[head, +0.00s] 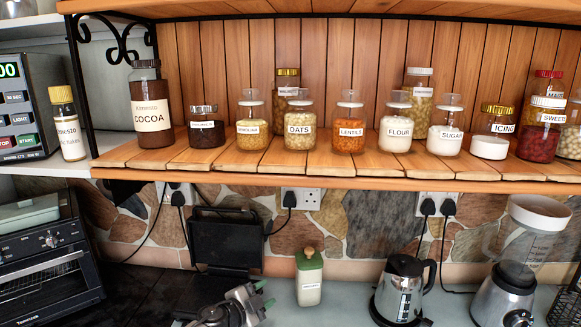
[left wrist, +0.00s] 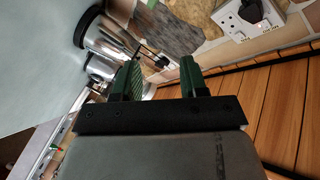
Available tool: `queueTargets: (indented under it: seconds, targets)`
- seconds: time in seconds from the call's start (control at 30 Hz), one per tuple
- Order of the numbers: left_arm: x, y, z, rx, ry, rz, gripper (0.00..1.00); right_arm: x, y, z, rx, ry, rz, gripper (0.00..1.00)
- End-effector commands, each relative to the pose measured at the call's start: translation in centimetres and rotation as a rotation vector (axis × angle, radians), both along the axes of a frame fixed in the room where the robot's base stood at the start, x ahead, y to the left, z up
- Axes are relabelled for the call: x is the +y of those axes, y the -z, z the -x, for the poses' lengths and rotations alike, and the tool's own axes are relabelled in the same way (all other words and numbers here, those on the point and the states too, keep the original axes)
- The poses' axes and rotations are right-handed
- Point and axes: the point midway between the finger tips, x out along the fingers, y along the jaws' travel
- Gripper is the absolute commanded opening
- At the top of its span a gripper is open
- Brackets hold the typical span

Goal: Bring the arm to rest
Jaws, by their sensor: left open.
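My left gripper (head: 264,294) is low in the middle of the head view, over the counter. It sits in front of the black sandwich press and to the left of a pale canister with a green and wooden top (head: 309,277). In the left wrist view its two green fingers (left wrist: 160,77) stand apart with nothing between them. My right gripper is in neither view.
A wooden shelf (head: 340,170) with several labelled jars spans above the counter. The black sandwich press (head: 226,240), a steel kettle (head: 400,288) and a blender (head: 505,293) stand along the counter. A toaster oven (head: 45,262) is at the left.

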Motion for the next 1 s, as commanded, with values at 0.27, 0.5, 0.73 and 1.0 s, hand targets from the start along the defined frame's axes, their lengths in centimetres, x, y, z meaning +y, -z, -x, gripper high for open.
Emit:
queueTargets:
  seconds: [0.27, 0.5, 0.73, 1.0]
  targets:
    - [0.3, 3.7, 10.9, 0.23, -0.467, 0.313, 0.43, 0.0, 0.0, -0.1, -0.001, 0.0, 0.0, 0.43]
    - [6.5, 6.8, 23.6, 0.629, -0.836, 0.366, 0.43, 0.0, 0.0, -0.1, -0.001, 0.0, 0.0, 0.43]
    - [10.3, 7.1, 33.3, 0.913, -0.982, 0.317, 0.43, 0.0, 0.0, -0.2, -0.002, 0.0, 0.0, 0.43]
    - [12.6, 6.0, 40.9, 1.119, -1.041, 0.249, 0.43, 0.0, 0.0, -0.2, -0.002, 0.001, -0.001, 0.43]
